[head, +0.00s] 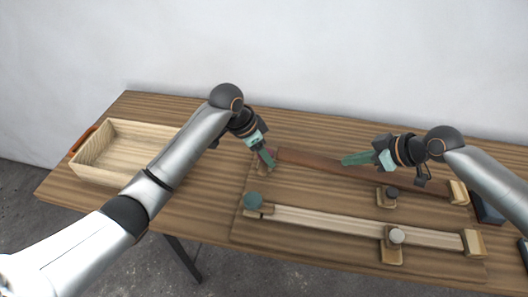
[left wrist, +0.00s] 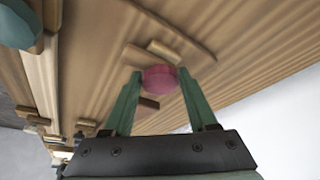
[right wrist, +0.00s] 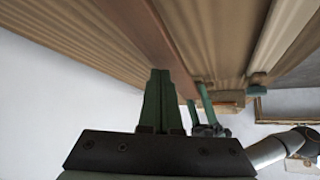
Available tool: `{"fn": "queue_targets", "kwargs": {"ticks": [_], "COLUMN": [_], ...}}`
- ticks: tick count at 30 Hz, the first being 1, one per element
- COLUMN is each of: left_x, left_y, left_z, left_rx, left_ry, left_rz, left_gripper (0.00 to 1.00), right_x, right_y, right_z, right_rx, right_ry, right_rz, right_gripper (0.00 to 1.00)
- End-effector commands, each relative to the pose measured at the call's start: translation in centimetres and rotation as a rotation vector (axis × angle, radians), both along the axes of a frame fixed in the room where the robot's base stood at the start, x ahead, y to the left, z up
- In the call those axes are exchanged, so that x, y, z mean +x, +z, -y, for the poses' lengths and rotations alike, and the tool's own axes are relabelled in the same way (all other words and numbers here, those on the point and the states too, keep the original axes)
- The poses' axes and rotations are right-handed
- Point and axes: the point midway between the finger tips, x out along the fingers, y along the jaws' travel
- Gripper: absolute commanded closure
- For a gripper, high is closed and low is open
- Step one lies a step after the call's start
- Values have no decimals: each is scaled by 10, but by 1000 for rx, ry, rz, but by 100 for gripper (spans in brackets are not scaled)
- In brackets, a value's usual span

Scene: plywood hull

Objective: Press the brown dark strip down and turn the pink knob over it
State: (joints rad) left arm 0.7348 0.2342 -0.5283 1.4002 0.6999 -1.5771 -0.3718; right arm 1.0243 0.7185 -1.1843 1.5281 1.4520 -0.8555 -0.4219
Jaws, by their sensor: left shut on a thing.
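The brown dark strip (head: 320,164) lies along the back of the wooden board, its left end by my left gripper. My left gripper (head: 270,163) points down at that end and is shut on the pink knob (left wrist: 160,78), which shows between its fingertips in the left wrist view. The knob's bar is partly hidden by the fingers. My right gripper (head: 345,160) is shut, with its fingertips at the strip's left half; the right wrist view shows the fingers together (right wrist: 160,75) beside the strip (right wrist: 150,35). I cannot tell whether they press on it.
A pale strip (head: 340,222) lies in front, with a teal knob (head: 253,200) at its left end and a grey knob (head: 397,236). A dark knob (head: 392,192) stands between the strips. An open wooden box (head: 125,182) stands at the left of the table.

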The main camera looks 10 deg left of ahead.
Motion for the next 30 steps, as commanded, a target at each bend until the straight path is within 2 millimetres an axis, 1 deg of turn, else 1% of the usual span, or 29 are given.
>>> {"fn": "queue_targets", "kwargs": {"ticks": [7,20,30], "left_x": [0,0,0], "left_y": [0,0,0], "left_z": [-1,-1,-1], "left_rx": [3,3,4], "left_ry": [-2,-2,-2], "left_rz": [0,0,0], "left_gripper": [96,96,97], "right_x": [0,0,0], "right_y": [-8,-10,-21], "right_z": [0,0,0], "right_rx": [1,1,0], "right_ry": [-1,-1,-1], "right_rz": [0,0,-1], "right_gripper": [100,100,100]}}
